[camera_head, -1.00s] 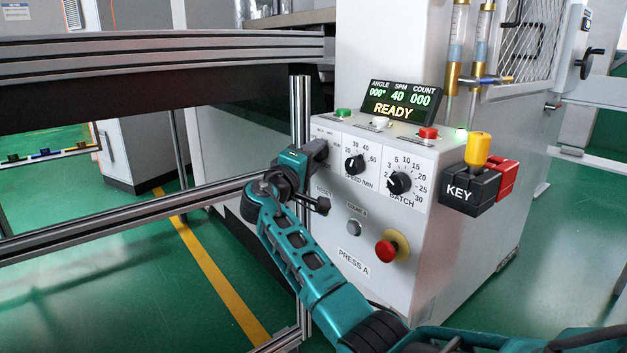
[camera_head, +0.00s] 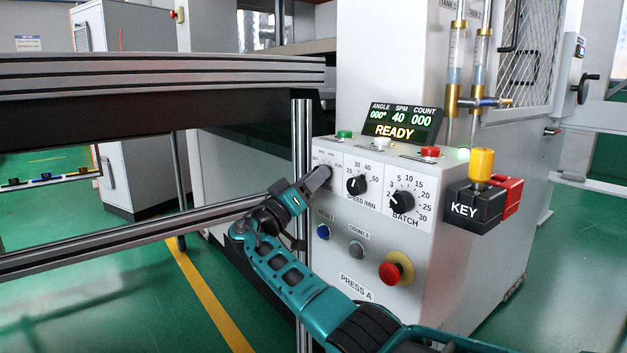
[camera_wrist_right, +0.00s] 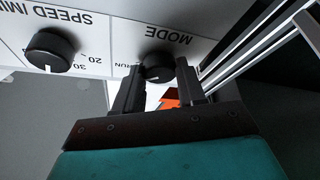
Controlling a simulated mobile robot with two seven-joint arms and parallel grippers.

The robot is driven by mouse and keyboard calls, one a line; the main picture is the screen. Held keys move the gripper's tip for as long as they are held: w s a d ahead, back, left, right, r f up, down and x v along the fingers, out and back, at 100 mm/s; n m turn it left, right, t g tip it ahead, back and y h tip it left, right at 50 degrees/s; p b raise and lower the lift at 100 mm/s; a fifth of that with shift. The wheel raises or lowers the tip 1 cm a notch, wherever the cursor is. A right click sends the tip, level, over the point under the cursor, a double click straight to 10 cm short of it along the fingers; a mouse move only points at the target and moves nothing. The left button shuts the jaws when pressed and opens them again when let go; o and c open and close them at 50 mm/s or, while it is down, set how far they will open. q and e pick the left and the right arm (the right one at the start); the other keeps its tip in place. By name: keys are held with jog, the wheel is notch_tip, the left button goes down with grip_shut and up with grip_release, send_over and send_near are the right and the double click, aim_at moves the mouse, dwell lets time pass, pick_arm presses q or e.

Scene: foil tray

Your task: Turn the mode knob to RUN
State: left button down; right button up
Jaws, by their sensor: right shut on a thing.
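The dark round mode knob (camera_wrist_right: 158,68) is on the white panel, under the upside-down word MODE in the right wrist view. My right gripper (camera_wrist_right: 156,82) has one finger on each side of the knob and is shut on it. The RUN label (camera_wrist_right: 131,65) shows beside the left finger. Which label the knob points to is not clear. In the head view my right gripper (camera_head: 325,172) reaches the panel's upper left and covers most of the knob. My left gripper is not in view.
To the right are the speed knob (camera_head: 357,185) and batch knob (camera_head: 402,201). The reset button (camera_head: 323,231) and red emergency button (camera_head: 390,272) sit below. The display (camera_head: 395,122) reads READY. A metal rail frame (camera_head: 302,210) stands close on the left.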

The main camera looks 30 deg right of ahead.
jog(key=shift+m+g, duration=0.4)
jog(key=shift+m, duration=0.4)
jog(key=o, duration=1.1)
jog(key=shift+c, duration=0.2)
jog(key=v, duration=1.3)
jog(key=shift+f, duration=0.2)
jog(key=shift+w+d, duration=0.1)
jog(key=shift+d, duration=0.05)
